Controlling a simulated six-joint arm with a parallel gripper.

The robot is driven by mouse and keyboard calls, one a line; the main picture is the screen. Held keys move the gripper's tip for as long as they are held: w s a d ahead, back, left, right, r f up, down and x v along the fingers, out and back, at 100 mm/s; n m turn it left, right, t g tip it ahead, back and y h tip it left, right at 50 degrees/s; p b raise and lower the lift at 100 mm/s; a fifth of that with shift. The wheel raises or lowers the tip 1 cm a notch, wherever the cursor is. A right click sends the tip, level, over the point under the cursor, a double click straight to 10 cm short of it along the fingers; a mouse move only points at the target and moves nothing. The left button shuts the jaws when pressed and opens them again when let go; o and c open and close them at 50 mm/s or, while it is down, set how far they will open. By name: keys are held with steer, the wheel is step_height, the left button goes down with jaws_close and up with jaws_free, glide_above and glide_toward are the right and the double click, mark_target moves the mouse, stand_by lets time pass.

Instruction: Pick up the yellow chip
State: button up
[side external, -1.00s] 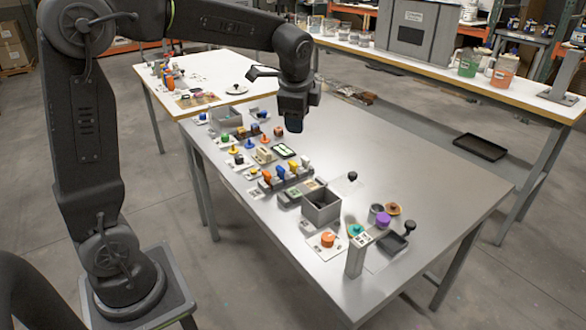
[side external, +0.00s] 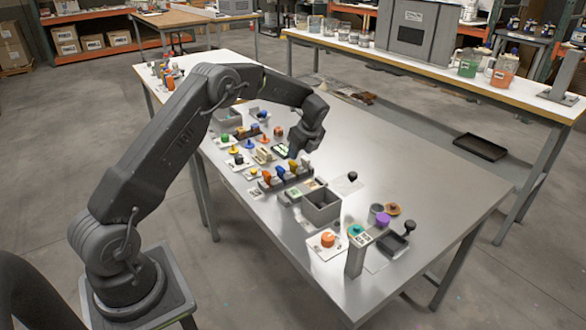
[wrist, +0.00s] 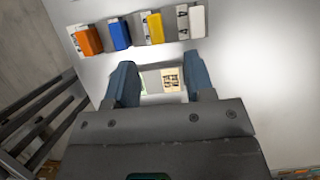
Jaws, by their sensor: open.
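The yellow chip (wrist: 155,28) stands in a row in the rack (wrist: 140,41) at the top of the wrist view, between a blue chip (wrist: 120,36) and a white chip (wrist: 196,21). An orange chip (wrist: 89,41) is at the row's left end. In the side view the yellow chip (side external: 293,167) sits in the same row on the metal table. My gripper (wrist: 160,64) is open and empty, its two blue-grey fingers apart. In the wrist view the chip row lies beyond the fingertips. In the side view my gripper (side external: 295,153) hangs over the table near the white end of the row.
A grey open box (side external: 321,206) stands at the right of the row. A black-knobbed piece (side external: 352,177) stands to the right. The table's right side (side external: 420,165) is clear.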

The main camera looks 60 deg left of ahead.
mark_target(293, 163)
steer(key=x, duration=0.2)
steer(key=shift+a+f, duration=0.2)
steer(key=shift+f, duration=0.1)
steer(key=shift+s+a+x, duration=0.1)
steer(key=shift+x, duration=1.2)
steer(key=shift+s+a+x, duration=0.1)
steer(key=shift+a+x, duration=0.05)
steer(key=shift+x, duration=1.15)
steer(key=shift+r, duration=0.1)
steer(key=shift+c, duration=0.5)
jaws_close()
